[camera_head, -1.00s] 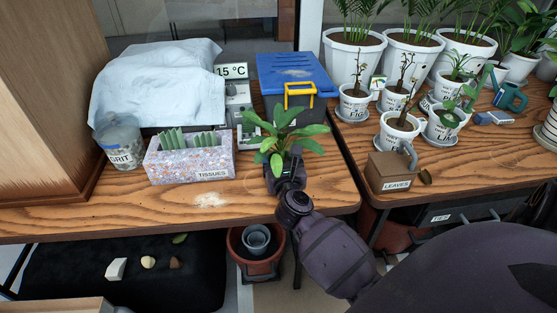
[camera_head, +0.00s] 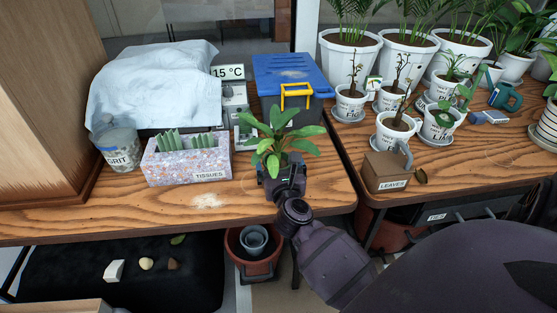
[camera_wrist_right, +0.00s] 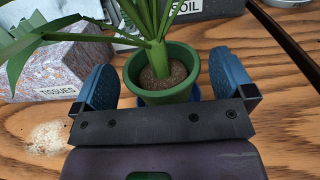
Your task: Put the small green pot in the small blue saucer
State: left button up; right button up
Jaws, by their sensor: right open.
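The small green pot (camera_wrist_right: 165,96) holds a leafy plant and stands upright near the table's front edge. In the head view its leaves (camera_head: 272,145) show, while my gripper hides most of the pot. Blue parts of what looks like the small blue saucer (camera_wrist_right: 196,94) show on both sides of the pot's base, under it. My right gripper (camera_head: 283,176) is open. In the right wrist view its blue fingers (camera_wrist_right: 165,78) stand to the left and right of the pot, with gaps between. My left gripper is not in view.
A tissues box (camera_head: 188,163) stands left of the plant, with a grit jar (camera_head: 119,148) beyond it. A blue-lidded box (camera_head: 290,78) is behind. A leaves box (camera_head: 385,172) and several white pots stand on the right table. The table's front left is clear except for spilled powder.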

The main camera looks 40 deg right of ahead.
jog(key=v, duration=0.9)
jog(key=shift+s+a, duration=0.15)
jog(key=shift+s, duration=0.1)
jog(key=s+a+f+n+t+y, duration=0.1)
jog(key=s+a+f+n+y, duration=0.2)
jog(key=n, duration=0.9)
jog(key=s+a+f+n+t+y, duration=0.1)
jog(key=s+a+n+y, duration=0.3)
jog(key=n, duration=0.9)
jog(key=s+d+f+n+g+y, duration=0.2)
jog(key=s+f+n+g, duration=0.5)
jog(key=n, duration=1.1)
jog(key=s+f, duration=0.3)
jog(key=s, duration=0.2)
jog(key=shift+s+f+g, duration=0.15)
jog(key=shift+s+g, duration=0.15)
jog(key=shift+s, duration=0.05)
